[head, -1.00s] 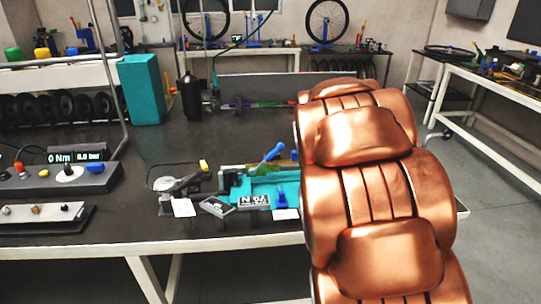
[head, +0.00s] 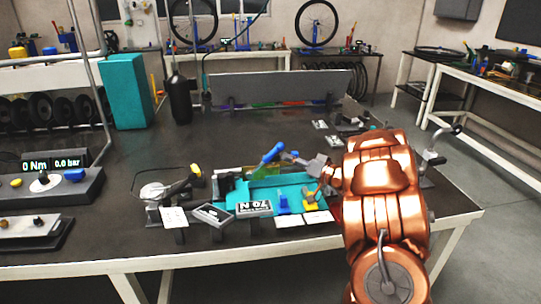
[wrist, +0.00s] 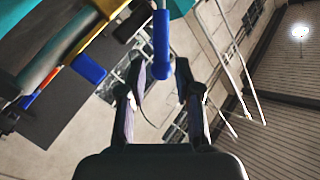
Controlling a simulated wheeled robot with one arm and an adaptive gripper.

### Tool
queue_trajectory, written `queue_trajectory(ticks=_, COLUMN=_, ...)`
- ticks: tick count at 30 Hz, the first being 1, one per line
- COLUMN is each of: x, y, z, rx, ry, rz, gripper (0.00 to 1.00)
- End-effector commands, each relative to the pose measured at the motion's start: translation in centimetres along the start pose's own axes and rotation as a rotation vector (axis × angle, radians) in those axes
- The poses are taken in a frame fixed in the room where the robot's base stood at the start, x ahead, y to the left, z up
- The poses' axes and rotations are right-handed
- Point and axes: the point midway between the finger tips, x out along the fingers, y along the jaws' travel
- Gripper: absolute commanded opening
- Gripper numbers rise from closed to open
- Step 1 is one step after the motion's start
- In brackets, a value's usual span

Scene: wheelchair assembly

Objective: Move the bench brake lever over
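The bench brake lever has a blue handle (head: 272,153) that leans up and to the right from a teal fixture (head: 290,193) on the dark bench. In the wrist view the rounded end of a blue handle (wrist: 161,45) hangs between my fingertips in the picture. My gripper (wrist: 160,72) is open, one finger on each side of that end, with visible gaps. I cannot tell how deep the handle sits between the fingers. In the head view my gripper (head: 298,158) is just right of the handle, partly hidden by my copper-coloured arm.
A yellow-tipped tool (head: 182,185) stands left of the fixture, with white cards (head: 173,217) along the front. A teal block (head: 128,90) and black bottle (head: 180,98) stand behind. A grey panel (head: 280,88) runs along the back.

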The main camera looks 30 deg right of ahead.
Motion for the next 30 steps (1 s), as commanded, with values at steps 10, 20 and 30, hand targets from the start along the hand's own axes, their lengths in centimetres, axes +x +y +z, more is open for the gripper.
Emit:
queue_trajectory(ticks=10, x=3.0, y=-0.3, z=0.4, rx=0.019, ry=-0.001, rz=-0.026, gripper=0.33)
queue_trajectory(ticks=20, x=7.0, y=-0.4, z=0.3, rx=0.016, ry=-0.001, rz=-0.023, gripper=0.33)
queue_trajectory(ticks=30, x=7.7, y=-0.3, z=0.3, rx=0.016, ry=0.000, rz=-0.021, gripper=0.33)
